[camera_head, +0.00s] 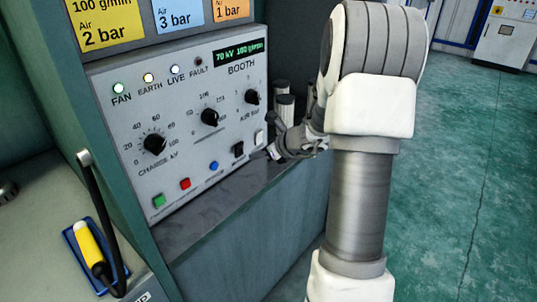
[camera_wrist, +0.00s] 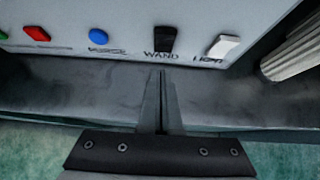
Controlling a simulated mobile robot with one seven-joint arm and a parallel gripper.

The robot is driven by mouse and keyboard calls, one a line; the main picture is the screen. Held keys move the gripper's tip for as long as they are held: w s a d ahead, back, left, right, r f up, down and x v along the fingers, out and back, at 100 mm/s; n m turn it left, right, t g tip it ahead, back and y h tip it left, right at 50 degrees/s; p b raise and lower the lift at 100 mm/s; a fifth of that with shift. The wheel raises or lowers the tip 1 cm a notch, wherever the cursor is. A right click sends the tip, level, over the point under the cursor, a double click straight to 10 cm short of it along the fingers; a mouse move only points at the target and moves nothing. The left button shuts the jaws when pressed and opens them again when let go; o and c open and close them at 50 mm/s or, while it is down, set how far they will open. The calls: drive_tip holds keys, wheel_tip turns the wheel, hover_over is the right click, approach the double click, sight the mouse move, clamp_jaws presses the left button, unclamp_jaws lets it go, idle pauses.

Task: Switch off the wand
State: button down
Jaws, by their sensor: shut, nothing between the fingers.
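The black wand switch (camera_head: 238,150) is a rocker on the lower right of the grey booth panel (camera_head: 190,160). In the wrist view the same black switch (camera_wrist: 164,40) sits just above the label WAND. My gripper (camera_head: 268,154) is shut and empty, just to the right of the switch in the head view. In the wrist view the closed fingertips (camera_wrist: 160,75) point at the WAND label, below the switch. They look apart from the switch, though the exact gap is hard to tell. Which way the rocker is tipped is not clear.
A white light switch (camera_wrist: 223,46) is right of the wand switch, and a blue button (camera_wrist: 98,36) is left. Pale cylinders (camera_head: 284,106) stand beside the panel. A yellow-black tool (camera_head: 90,247) lies at lower left.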

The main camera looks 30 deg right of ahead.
sight(240, 144)
drive_tip(key=shift+w+a+r, duration=0.1)
drive_tip(key=shift+w+a, duration=0.15)
drive_tip(key=shift+w, duration=0.4)
drive_tip(key=shift+w+a+r, duration=0.1)
drive_tip(key=shift+w+a, duration=0.1)
drive_tip(key=shift+w, duration=0.4)
drive_tip(key=shift+w+a+r, duration=0.1)
drive_tip(key=shift+w+a, duration=0.15)
drive_tip(key=shift+w, duration=0.4)
drive_tip(key=shift+w+a+r+p, duration=0.1)
drive_tip(key=shift+w+p, duration=0.2)
drive_tip(key=shift+p, duration=0.1)
drive_tip(key=shift+r+p, duration=0.7)
drive_tip(key=shift+r, duration=0.1)
drive_tip(key=shift+s, duration=0.1)
